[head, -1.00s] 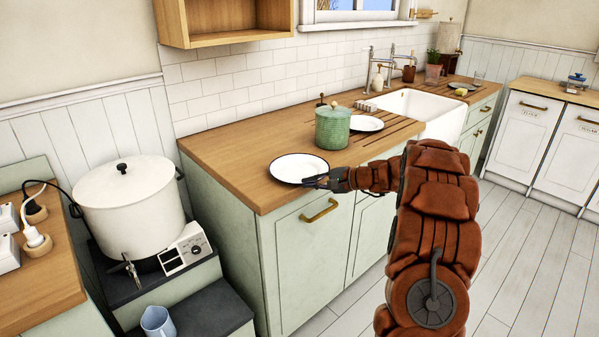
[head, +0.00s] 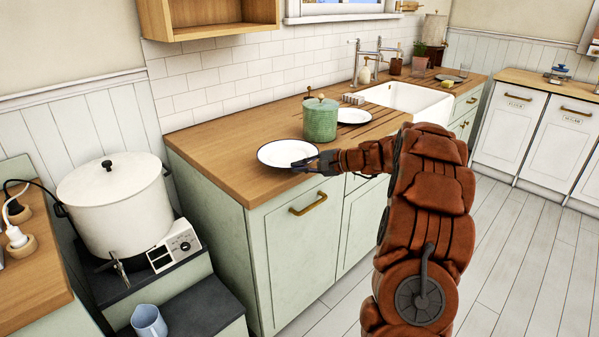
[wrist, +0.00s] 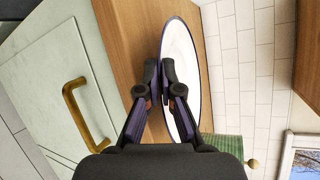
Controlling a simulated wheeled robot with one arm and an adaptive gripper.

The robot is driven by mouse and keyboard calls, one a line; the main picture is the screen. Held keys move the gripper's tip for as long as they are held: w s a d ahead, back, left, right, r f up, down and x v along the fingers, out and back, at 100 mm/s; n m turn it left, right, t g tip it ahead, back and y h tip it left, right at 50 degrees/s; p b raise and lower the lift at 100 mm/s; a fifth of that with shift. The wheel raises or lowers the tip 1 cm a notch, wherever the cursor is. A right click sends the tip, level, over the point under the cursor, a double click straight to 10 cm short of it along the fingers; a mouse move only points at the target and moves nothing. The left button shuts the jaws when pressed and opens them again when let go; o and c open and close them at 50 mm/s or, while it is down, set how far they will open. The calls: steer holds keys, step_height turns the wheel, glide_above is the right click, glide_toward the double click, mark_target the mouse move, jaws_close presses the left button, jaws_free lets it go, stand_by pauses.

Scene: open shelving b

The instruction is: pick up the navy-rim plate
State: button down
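The navy-rim plate (head: 283,152) is white with a thin dark rim. In the head view it is at the front edge of the wooden counter, seemingly just above the surface. My gripper (head: 303,165) is at its front right rim. In the wrist view the plate (wrist: 181,70) is seen at a steep angle, and my two fingertips (wrist: 160,73) are close together with its near rim between them. The fingers hide part of that rim.
A green lidded canister (head: 320,120) stands behind the plate, with another white plate (head: 354,116) beyond it. The wooden counter (head: 215,155) is clear to the left. A sink (head: 408,98) lies farther back. A large white pot (head: 117,205) stands lower left.

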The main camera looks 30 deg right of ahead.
steer(key=s+a+b, duration=0.1)
steer(key=s+a, duration=0.1)
steer(key=s, duration=0.5)
steer(key=s+a+r+b, duration=0.1)
steer(key=s+a, duration=0.1)
steer(key=s, duration=0.5)
steer(key=shift+s+a+r, duration=0.2)
steer(key=shift+a+r, duration=0.1)
steer(key=shift+a, duration=0.1)
